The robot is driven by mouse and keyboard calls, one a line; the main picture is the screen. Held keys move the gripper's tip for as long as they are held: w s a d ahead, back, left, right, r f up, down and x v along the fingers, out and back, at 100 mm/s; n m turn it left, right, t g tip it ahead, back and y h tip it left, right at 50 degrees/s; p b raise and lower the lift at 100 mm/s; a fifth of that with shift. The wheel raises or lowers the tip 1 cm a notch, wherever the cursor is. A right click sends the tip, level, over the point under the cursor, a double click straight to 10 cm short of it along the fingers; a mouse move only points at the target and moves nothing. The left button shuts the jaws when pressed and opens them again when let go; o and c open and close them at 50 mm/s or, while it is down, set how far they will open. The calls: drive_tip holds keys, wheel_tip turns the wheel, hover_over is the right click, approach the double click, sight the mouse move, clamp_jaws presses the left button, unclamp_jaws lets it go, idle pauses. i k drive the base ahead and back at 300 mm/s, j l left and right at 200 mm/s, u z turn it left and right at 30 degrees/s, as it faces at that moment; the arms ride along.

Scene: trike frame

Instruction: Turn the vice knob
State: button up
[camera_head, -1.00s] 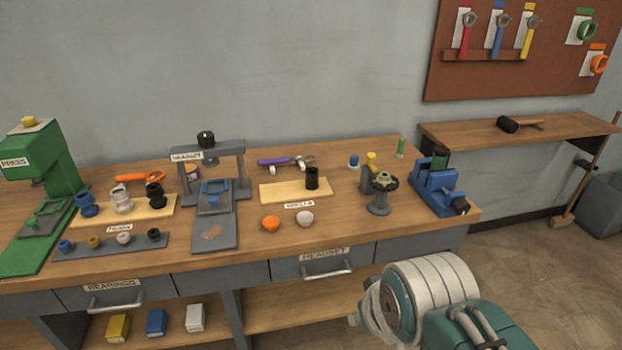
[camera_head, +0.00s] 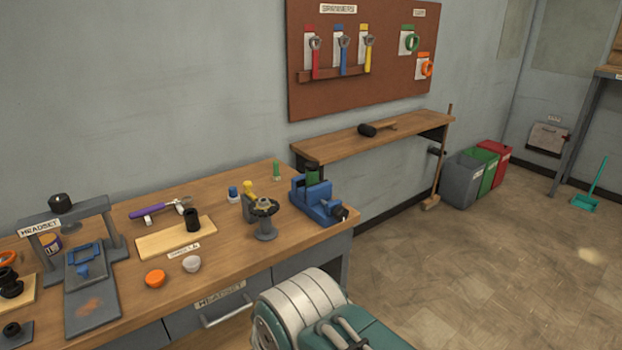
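The blue vice (camera_head: 314,199) stands at the right end of the wooden workbench. Its dark knob (camera_head: 341,213) sticks out at the front right, over the bench edge. A dark green and black cylindrical thing (camera_head: 312,174) shows upright at the top of the vice; I cannot tell whether it is clamped. My arm, white and teal, shows at the bottom of the view, in front of the bench and below the vice. My gripper's fingers are not in the picture.
A black ring on a grey stand (camera_head: 264,217) is left of the vice, with a yellow-topped piece (camera_head: 249,188) beside it. A wooden shelf (camera_head: 340,144) is behind. Bins (camera_head: 463,180) and a broom stand at the right. The floor (camera_head: 450,260) right of the bench is clear.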

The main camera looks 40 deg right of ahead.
sight(340, 213)
drive_tip(key=z, duration=1.25)
drive_tip(key=i+j, duration=0.75)
drive_tip(key=i, duration=0.2)
